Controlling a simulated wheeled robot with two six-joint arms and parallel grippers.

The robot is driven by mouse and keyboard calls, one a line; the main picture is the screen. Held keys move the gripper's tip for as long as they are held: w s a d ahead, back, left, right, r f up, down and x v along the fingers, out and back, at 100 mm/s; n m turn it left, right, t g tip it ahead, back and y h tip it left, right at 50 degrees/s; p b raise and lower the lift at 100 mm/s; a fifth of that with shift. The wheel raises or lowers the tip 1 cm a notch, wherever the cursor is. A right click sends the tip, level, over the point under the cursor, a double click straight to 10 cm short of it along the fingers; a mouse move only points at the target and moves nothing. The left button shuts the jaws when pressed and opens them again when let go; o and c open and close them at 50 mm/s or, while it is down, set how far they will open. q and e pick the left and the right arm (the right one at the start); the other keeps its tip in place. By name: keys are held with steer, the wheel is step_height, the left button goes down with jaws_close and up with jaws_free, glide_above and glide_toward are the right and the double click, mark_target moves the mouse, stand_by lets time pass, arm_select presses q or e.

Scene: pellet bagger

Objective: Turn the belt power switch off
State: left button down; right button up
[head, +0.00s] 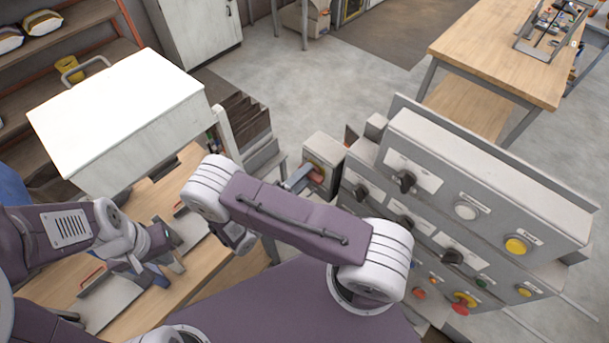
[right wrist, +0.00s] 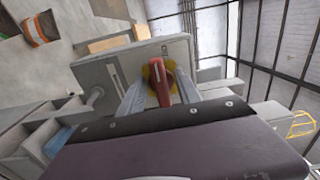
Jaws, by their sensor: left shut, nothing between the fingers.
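The belt power switch is a red rotary handle (right wrist: 161,88) on a yellow disc, mounted on a grey box (right wrist: 118,70). In the head view, the box (head: 320,148) stands left of the large control panel, and part of the red handle (head: 316,173) shows. My right gripper (right wrist: 162,74) is open, with one finger on each side of the handle and visible gaps between. It reaches the box front in the head view (head: 305,179). My left gripper (head: 168,268) is shut and empty above the wooden bench at the lower left.
A grey control panel (head: 480,165) with black knobs and coloured buttons stands close to the right of my right arm. A white-topped cabinet (head: 120,115) is at left. A wooden table (head: 500,60) stands at the back right. Open floor lies behind the switch box.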

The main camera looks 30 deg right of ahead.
steer(key=b+v, duration=0.3)
steer(key=v, duration=0.6)
steer(key=shift+s, duration=0.1)
